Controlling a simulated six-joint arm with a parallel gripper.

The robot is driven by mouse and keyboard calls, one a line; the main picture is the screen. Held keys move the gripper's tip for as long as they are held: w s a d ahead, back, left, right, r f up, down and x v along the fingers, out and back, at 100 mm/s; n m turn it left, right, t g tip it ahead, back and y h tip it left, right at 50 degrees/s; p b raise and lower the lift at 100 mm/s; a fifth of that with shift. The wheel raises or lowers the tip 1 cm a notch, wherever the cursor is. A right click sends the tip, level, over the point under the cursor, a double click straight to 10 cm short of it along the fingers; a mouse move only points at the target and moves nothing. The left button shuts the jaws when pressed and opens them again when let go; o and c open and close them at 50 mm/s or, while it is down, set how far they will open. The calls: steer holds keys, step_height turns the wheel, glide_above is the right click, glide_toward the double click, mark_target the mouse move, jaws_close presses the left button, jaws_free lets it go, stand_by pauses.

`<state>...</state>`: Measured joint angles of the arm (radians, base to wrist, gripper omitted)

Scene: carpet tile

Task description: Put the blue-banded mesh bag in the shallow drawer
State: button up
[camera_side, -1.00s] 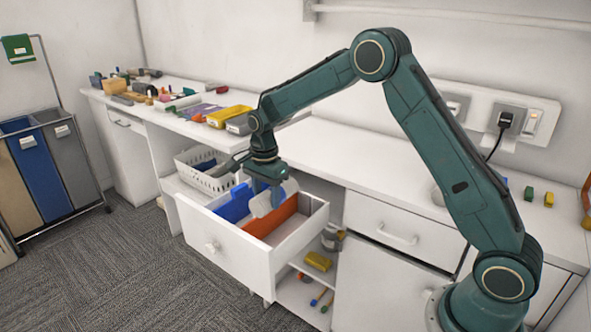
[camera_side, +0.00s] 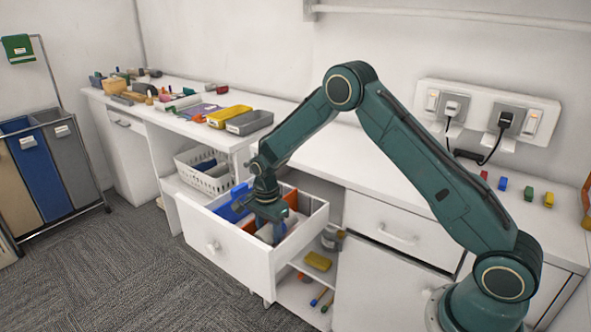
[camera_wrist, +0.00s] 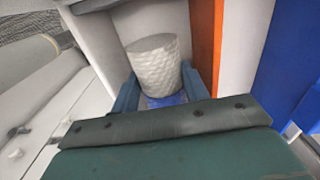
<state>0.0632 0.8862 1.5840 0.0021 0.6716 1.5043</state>
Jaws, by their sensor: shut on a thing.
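The shallow drawer (camera_side: 235,246) is pulled open, with blue and orange parts standing inside. In that view the orange divider lies just right of the bag. The bag's lower end is partly hidden, so I cannot tell whether it touches the drawer floor.
A white basket (camera_side: 203,174) sits on the shelf beyond the drawer. Yellow (camera_side: 230,116) and grey (camera_side: 250,122) trays stand on the counter above. Under the drawer, an open shelf holds a yellow item (camera_side: 318,261).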

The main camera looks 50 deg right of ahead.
mark_target(268, 227)
steer(key=shift+f, duration=1.9)
steer(key=shift+f, duration=0.1)
steer(key=o, duration=0.8)
steer(key=shift+c, duration=0.2)
step_height(268, 227, up, 11)
steer(key=shift+r, duration=0.65)
steer(key=shift+r, duration=0.1)
